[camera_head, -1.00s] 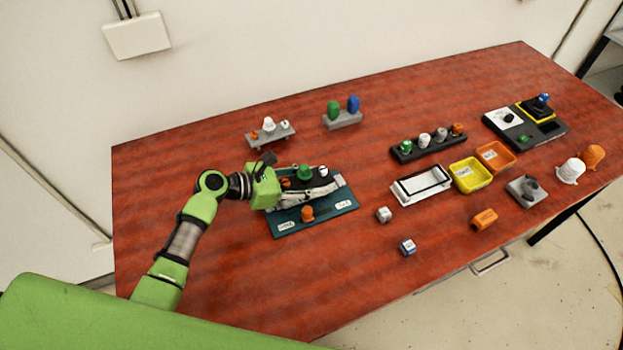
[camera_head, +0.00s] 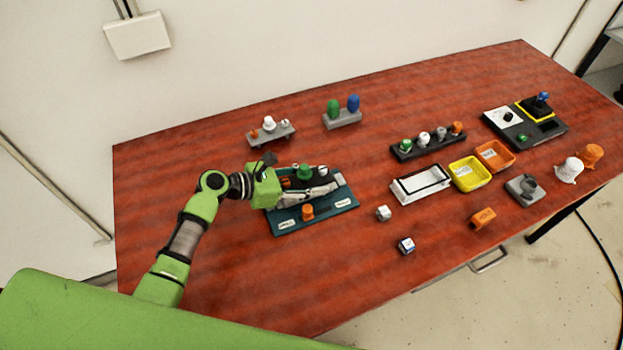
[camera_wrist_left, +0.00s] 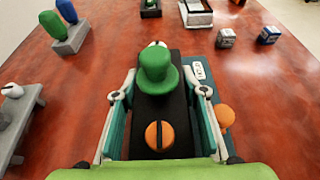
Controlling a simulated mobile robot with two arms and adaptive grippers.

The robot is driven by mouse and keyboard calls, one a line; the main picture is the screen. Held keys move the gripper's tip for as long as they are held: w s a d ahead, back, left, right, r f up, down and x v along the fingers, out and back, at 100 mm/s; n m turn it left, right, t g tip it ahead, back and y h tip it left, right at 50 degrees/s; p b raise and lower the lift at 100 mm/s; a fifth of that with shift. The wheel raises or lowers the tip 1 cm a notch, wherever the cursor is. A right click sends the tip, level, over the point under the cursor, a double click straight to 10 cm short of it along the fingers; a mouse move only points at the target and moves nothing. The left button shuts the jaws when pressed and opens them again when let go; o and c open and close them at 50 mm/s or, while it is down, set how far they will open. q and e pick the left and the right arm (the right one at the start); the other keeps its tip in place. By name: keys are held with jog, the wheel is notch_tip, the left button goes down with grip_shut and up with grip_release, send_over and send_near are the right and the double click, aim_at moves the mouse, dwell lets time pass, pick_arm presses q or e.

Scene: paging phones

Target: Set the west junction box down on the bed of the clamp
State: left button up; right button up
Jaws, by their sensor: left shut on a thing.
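My left gripper (camera_head: 318,184) reaches in from the left over a teal board (camera_head: 330,207) with white labels. Its two fingers (camera_wrist_left: 161,95) are shut on the sides of a long black block (camera_wrist_left: 146,109). The block carries a green hat-shaped knob (camera_wrist_left: 157,72), a slotted orange knob (camera_wrist_left: 159,135) and a white one, partly hidden. I take this block as the west junction box, but I read no name on it. The block is over or on the board; I cannot tell whether it touches. A grey device (camera_head: 524,189) at the right may be the clamp. My right gripper is not in view.
An orange knob (camera_head: 307,212) stands on the teal board's front. Grey racks (camera_head: 342,120) with knobs stand behind. To the right are a black knob rack (camera_head: 428,147), a white frame (camera_head: 420,184), a yellow tray (camera_head: 470,176) and small cubes (camera_head: 406,245). The front left table is clear.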

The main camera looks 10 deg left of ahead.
aim_at(307, 169)
pick_arm(q)
jog(key=shift+f, duration=0.15)
dwell(0.4)
jog(key=o, duration=1.6)
jog(key=shift+f, duration=0.15)
jog(key=shift+o, duration=0.2)
jog(key=shift+s, duration=0.1)
jog(key=shift+r+p, duration=2.9)
jog(key=shift+p, duration=0.35)
